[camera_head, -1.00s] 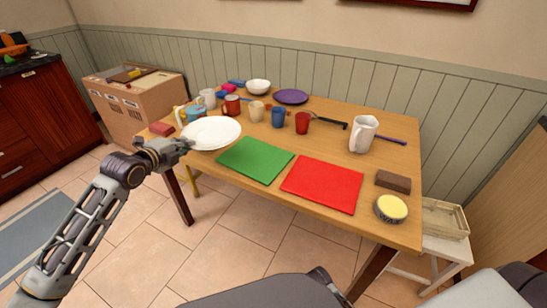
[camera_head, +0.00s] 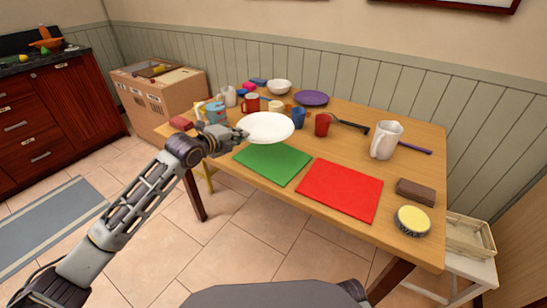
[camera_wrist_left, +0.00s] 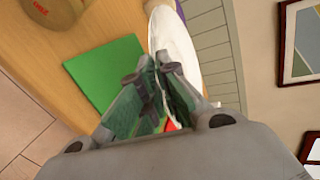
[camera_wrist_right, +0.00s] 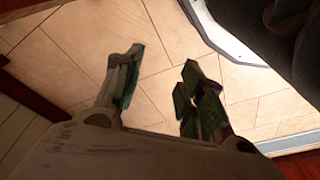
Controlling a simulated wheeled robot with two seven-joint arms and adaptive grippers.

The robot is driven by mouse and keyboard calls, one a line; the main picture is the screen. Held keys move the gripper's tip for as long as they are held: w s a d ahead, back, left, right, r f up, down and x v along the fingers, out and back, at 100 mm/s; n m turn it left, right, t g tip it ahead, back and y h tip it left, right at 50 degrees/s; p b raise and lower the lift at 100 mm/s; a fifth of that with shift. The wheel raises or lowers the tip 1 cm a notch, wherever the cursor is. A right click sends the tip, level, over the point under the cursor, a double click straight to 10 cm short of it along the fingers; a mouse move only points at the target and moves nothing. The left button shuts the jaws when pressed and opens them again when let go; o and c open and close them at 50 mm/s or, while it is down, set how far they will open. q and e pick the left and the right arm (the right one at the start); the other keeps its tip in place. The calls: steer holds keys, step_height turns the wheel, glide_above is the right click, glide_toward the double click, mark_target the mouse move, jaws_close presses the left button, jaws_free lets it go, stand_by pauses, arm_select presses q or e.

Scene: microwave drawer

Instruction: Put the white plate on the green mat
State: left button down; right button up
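The white plate (camera_head: 266,126) is held by its near-left rim in my left gripper (camera_head: 238,136). It seems raised, just behind the green mat (camera_head: 272,165), overlapping the mat's far edge in the head view and covering the lower part of cups behind it. In the left wrist view the fingers (camera_wrist_left: 157,68) are close together on the plate (camera_wrist_left: 175,52), with the green mat (camera_wrist_left: 105,75) beyond. The mat is bare, lying flat at the table's front edge. My right gripper (camera_wrist_right: 158,68) is open and empty, above floor tiles in the right wrist view.
A red mat (camera_head: 340,190) lies right of the green one. Behind the plate stand a blue cup (camera_head: 299,118), a red cup (camera_head: 322,125) and other cups. A white pitcher (camera_head: 386,140), brown block (camera_head: 416,191) and yellow-topped tin (camera_head: 412,220) are at the right.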

arm_select(q)
step_height(320, 180, down, 5)
steer(key=shift+r+b, duration=0.1)
steer(key=shift+b, duration=0.5)
steer(key=shift+f, duration=0.6)
arm_select(e)
steer(key=shift+w+a+r+t, duration=0.15)
steer(key=shift+w+r, duration=0.05)
steer(key=shift+r, duration=0.4)
steer(key=shift+w+a+r+t, duration=0.1)
steer(key=shift+w+r+t, duration=0.1)
steer(key=shift+r, duration=0.35)
steer(key=shift+s, duration=0.1)
